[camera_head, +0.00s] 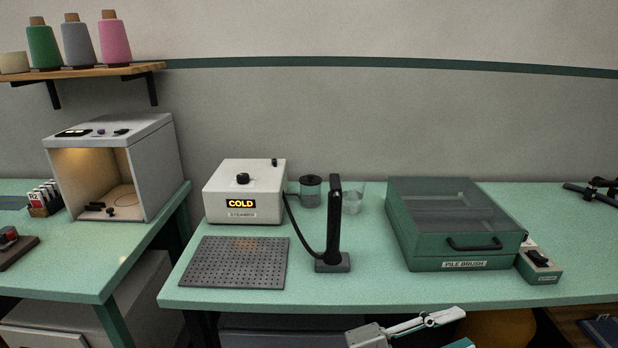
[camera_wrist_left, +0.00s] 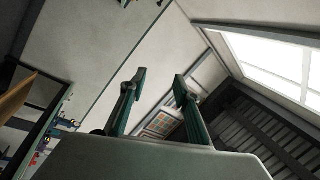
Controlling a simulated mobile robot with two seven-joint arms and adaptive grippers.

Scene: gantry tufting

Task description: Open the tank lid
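A white steamer (camera_head: 245,191) stands on the middle table, with a lit display reading COLD and a black knob on top. On its right side is a small grey tank (camera_head: 310,195) with a dark lid (camera_head: 311,180), which looks closed. My left gripper (camera_head: 440,326) is at the bottom of the head view, in front of and below the table edge, well away from the tank. In the left wrist view its two fingers (camera_wrist_left: 160,82) are apart with nothing between them. The tank is not in the wrist view. My right gripper is not in view.
A black upright wand (camera_head: 334,225) with a hose stands in front of the tank. A clear cup (camera_head: 352,198) is just right of the tank. A perforated plate (camera_head: 235,263) lies in front of the steamer. A green PILE BRUSH case (camera_head: 455,265) sits to the right.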

